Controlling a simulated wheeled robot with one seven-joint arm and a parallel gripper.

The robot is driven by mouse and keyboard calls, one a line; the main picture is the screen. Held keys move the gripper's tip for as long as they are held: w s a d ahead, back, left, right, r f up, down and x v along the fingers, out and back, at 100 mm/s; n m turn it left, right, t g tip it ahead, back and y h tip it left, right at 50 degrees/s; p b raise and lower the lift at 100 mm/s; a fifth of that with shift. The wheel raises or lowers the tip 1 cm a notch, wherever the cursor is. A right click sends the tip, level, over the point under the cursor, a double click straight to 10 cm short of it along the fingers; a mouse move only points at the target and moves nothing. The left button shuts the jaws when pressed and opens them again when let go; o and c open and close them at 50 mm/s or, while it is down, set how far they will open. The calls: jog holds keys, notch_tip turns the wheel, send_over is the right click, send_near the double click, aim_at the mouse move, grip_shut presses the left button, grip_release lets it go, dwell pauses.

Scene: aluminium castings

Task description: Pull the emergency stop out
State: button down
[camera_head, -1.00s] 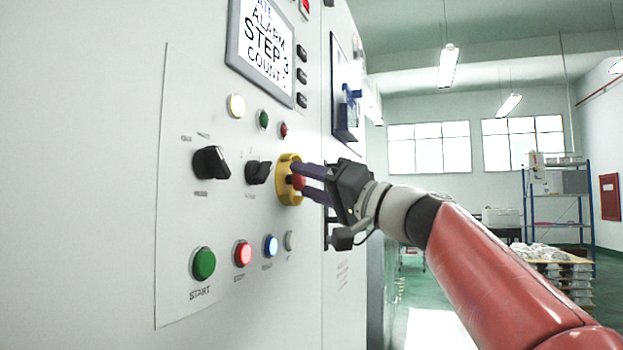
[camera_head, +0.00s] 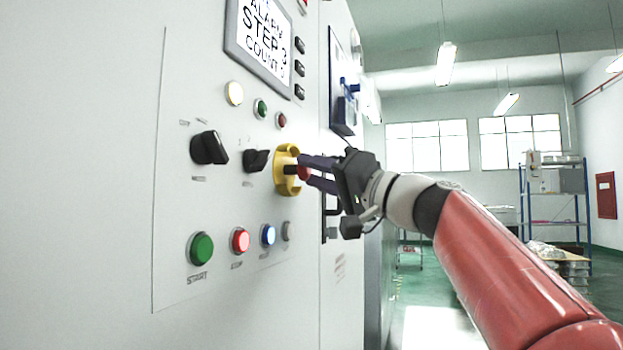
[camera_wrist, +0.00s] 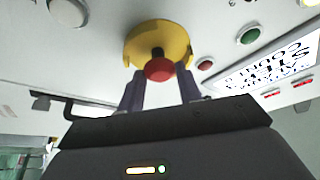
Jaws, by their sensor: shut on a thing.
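The emergency stop has a red head (camera_head: 304,174) in front of a yellow collar (camera_head: 285,153) on the grey control panel. My gripper (camera_head: 306,171) is shut on the red head, with one dark finger on each side. A short dark stem shows between the collar and the head, so the head stands out from the panel. In the wrist view the red head (camera_wrist: 159,70) lies between my two fingers, with the stem and the yellow collar (camera_wrist: 160,36) behind it. The fingers partly hide the head in the head view.
Black rotary switches (camera_head: 209,148) sit left of the collar. A green start button (camera_head: 201,249), a red button (camera_head: 240,241) and other lamps are below. A screen (camera_head: 265,39) showing an alarm is above. The room right of the panel is open.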

jog(key=c, duration=1.2)
grip_release()
jog(key=b+v, duration=0.2)
jog(key=v, duration=0.6)
